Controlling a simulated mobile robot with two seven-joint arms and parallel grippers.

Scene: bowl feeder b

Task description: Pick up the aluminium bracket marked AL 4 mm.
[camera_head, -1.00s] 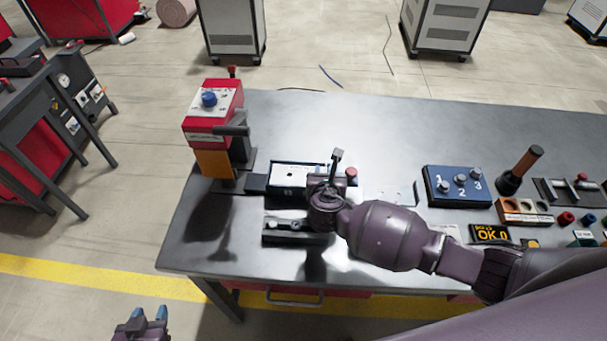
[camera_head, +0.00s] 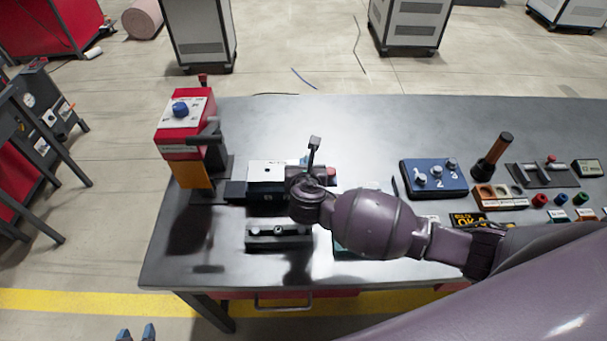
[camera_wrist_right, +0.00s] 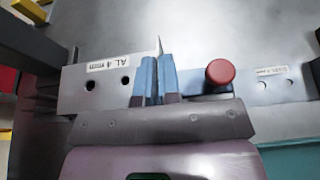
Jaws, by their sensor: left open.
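The aluminium bracket (camera_wrist_right: 73,92), a pale plate with two dark holes and an upside-down "AL 4 mm" label, lies in the right wrist view. In the head view a pale plate (camera_head: 262,172) that looks like it sits on a dark fixture. My right gripper (camera_wrist_right: 157,78) has its blue fingers close together over the bracket's right end. A thin pointed sliver shows between them. I cannot tell whether they grip the bracket. My arm hides part of this spot in the head view. My left gripper (camera_head: 137,334) is open and empty at the bottom edge, in front of the table.
A red button (camera_wrist_right: 220,72) is close right of my right fingers, with another labelled plate (camera_wrist_right: 275,86) beyond. A red machine with a blue knob (camera_head: 180,109) stands left. A blue numbered panel (camera_head: 433,180) lies right. The table's back (camera_head: 330,115) is clear.

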